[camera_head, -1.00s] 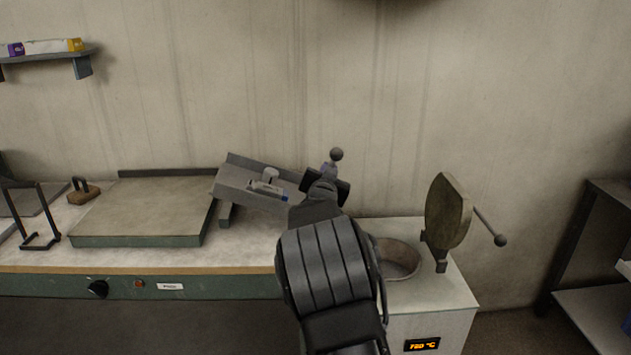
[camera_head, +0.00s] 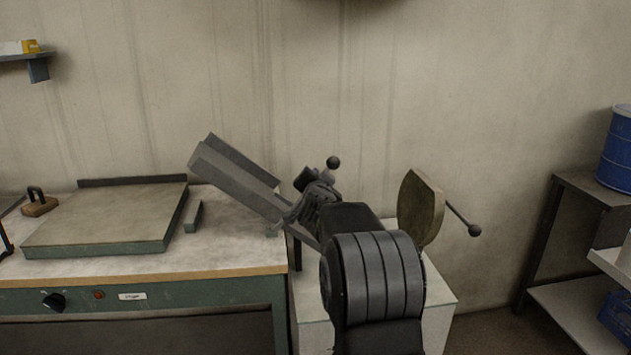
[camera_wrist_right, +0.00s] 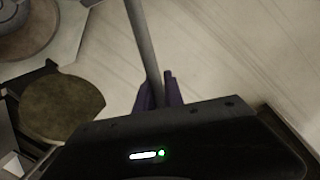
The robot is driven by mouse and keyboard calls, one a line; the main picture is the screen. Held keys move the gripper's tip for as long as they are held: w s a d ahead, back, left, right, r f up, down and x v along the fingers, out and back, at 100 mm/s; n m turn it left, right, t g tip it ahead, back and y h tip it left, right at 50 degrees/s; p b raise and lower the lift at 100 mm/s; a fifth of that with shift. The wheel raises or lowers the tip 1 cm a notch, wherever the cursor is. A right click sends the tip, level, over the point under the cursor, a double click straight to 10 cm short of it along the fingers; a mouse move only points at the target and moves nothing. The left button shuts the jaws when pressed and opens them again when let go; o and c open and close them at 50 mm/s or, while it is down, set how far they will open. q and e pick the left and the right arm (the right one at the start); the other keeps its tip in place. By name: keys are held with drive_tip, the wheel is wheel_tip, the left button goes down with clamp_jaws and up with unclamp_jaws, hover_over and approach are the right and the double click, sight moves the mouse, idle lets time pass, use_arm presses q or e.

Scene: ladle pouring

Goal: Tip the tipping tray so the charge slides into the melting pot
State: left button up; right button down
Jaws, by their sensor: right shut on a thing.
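The grey tipping tray (camera_head: 238,182) is tilted steeply in the head view, its left end raised and its right end low toward the furnace (camera_head: 440,300). My right gripper (camera_head: 318,184) is at the tray's right side, by a ball-ended handle (camera_head: 333,163). In the right wrist view, my right gripper's purple fingers (camera_wrist_right: 158,94) are shut on a grey handle rod (camera_wrist_right: 142,40). I cannot see the charge on the visible part of the tray. My right arm hides the melting pot in the head view; a round rim at the wrist view's top left may be it. My left gripper is not in view.
The round lid (camera_head: 420,207) stands upright on the furnace, its ball-ended handle sticking out right. A flat plate (camera_head: 105,218) and a wooden-based handle (camera_head: 38,203) are on the workbench at left. A shelf with a blue drum (camera_head: 617,150) stands at right.

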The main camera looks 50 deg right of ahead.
drive_tip(key=shift+s+d+f, duration=0.15)
drive_tip(key=shift+f, duration=0.05)
drive_tip(key=c, duration=1.5)
unclamp_jaws()
drive_tip(key=shift+o, duration=0.2)
drive_tip(key=shift+r, duration=0.1)
drive_tip(key=f+p+v, duration=0.1)
drive_tip(key=p+v, duration=0.1)
drive_tip(key=v, duration=0.5)
drive_tip(key=shift+s+a+r, duration=0.25)
drive_tip(key=shift+s+r, duration=0.05)
drive_tip(key=shift+r, duration=0.25)
